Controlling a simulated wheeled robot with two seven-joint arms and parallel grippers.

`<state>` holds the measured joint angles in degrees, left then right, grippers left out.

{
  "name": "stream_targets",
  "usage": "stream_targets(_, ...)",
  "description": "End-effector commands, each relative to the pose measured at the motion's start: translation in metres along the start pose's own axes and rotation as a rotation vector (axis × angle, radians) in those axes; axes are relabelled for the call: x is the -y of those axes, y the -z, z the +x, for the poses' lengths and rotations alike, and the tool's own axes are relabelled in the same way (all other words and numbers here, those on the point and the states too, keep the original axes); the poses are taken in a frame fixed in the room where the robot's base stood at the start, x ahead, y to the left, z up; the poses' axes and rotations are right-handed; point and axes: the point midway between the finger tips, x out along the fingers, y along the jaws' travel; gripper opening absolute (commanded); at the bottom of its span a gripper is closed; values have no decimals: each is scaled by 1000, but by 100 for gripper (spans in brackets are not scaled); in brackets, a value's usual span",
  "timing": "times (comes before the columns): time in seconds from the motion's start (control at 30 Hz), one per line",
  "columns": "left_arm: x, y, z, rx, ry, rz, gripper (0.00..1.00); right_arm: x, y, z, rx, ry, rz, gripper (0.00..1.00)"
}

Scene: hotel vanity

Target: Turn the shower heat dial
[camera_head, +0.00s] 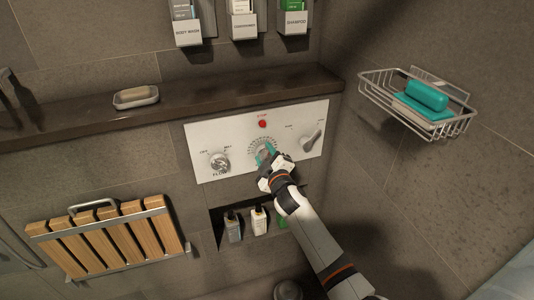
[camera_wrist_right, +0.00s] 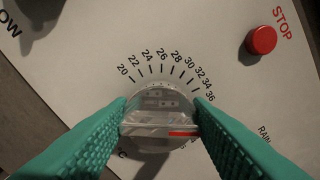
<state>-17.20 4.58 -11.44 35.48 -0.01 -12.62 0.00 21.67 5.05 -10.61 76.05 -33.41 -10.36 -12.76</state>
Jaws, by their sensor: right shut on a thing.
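The shower heat dial (camera_wrist_right: 158,105) is a round, clear-grey knob with a raised grip bar and a red mark near the bar's right end. Numbers from 20 to 36 show around its upper side in the right wrist view. It sits in the middle of the white control panel (camera_head: 202,137). My right gripper (camera_head: 266,157) is at the panel, with its green fingers shut on the dial, one on each side of the bar. In the head view the gripper hides most of the dial. My left gripper is not in view.
A red stop button (camera_head: 262,124) is above the dial. A flow knob (camera_head: 219,162) is to the left and a lever knob (camera_head: 311,141) to the right. A shelf (camera_head: 215,98) runs above the panel. A niche with bottles (camera_head: 258,221) is below, and a wire soap basket (camera_head: 372,90) is at right.

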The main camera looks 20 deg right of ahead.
Motion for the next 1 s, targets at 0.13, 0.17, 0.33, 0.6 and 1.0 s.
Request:
stream_targets(0.13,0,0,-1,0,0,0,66,5,1,1,-1,7,-27,22)
stream_targets(0.17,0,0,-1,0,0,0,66,5,1,1,-1,7,-29,22)
stream_targets(0.33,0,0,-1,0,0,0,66,5,1,1,-1,8,-33,22)
stream_targets(0.6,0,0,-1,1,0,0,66,5,1,1,-1,8,-32,53)
stream_targets(1.0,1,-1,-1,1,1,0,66,2,0,-1,-1,3,-30,66)
